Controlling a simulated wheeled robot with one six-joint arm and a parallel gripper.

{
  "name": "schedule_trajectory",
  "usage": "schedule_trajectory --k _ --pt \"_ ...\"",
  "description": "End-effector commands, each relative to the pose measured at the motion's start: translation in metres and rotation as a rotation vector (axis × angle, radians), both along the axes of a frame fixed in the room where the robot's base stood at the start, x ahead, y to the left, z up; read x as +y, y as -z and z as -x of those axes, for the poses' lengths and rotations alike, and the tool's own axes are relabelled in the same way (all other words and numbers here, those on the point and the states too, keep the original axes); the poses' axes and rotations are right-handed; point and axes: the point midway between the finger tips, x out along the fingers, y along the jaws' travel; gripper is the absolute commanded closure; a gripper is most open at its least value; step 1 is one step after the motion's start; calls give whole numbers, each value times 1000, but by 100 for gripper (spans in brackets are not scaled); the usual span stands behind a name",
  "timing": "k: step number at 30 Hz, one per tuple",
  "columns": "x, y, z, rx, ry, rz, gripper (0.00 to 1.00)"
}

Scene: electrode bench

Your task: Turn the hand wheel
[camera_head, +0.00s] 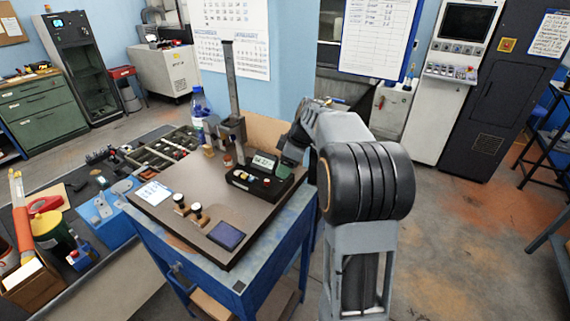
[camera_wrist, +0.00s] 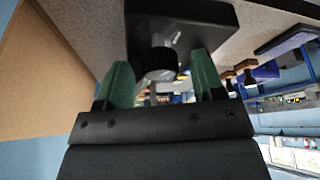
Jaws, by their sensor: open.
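A stand with a tall grey column (camera_head: 233,80) and a grey carriage (camera_head: 231,130) rises from the brown bench top. I cannot clearly make out a hand wheel on it in the head view. My gripper (camera_head: 290,160) is to the right of the column, close behind a black box with a lit display, and is partly hidden by my arm. In the wrist view my gripper (camera_wrist: 162,82) is open, its two green fingertips apart. A short pale round metal part with a black band (camera_wrist: 160,62) shows between them, in front of a black block (camera_wrist: 185,22). Whether the fingertips touch it, I cannot tell.
The black control box (camera_head: 262,178) stands left of my gripper. Two small knobbed pieces (camera_head: 190,208) and a dark blue pad (camera_head: 227,235) lie nearer on the bench top (camera_head: 170,225). A water bottle (camera_head: 199,108) stands behind left. A tan panel (camera_wrist: 40,75) is at the wrist view's left.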

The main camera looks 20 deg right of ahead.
Motion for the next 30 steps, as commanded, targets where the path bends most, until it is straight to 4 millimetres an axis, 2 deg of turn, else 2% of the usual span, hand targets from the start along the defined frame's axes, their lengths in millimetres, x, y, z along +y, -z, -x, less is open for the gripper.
schedule_trajectory --k 9,25,30 --pt "1 2 0 0 0 0 38" --pt "1 2 0 0 0 0 87" --pt "1 2 0 -1 11 0 87"
